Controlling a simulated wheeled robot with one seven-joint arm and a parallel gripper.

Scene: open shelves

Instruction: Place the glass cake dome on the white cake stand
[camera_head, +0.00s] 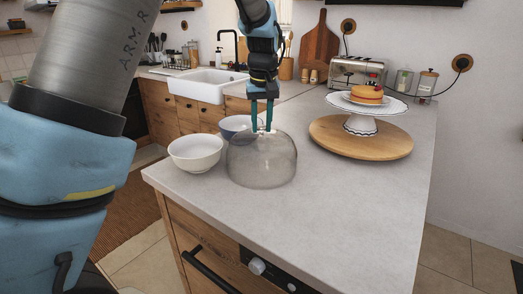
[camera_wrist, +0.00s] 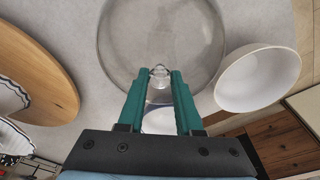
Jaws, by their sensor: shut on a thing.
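The glass cake dome (camera_head: 262,165) is clear and upright at the middle of the grey countertop, left of the cake stand. It also shows in the wrist view (camera_wrist: 160,30). My gripper (camera_head: 262,128) is above the dome, its two teal fingers shut on the knob at the top. In the wrist view the fingertips (camera_wrist: 161,74) close around the clear knob. I cannot tell whether the dome's rim touches the counter. The white cake stand (camera_head: 360,125) has a scalloped plate and stands on a round wooden board. A cake (camera_head: 367,92) sits on it on a small plate.
A white bowl (camera_head: 195,152) stands just left of the dome, and a blue-grey bowl (camera_head: 233,124) is partly hidden behind it. The wooden board (camera_head: 325,137) lies to the right. A toaster (camera_head: 357,71) and jars stand along the back. The front right countertop is clear.

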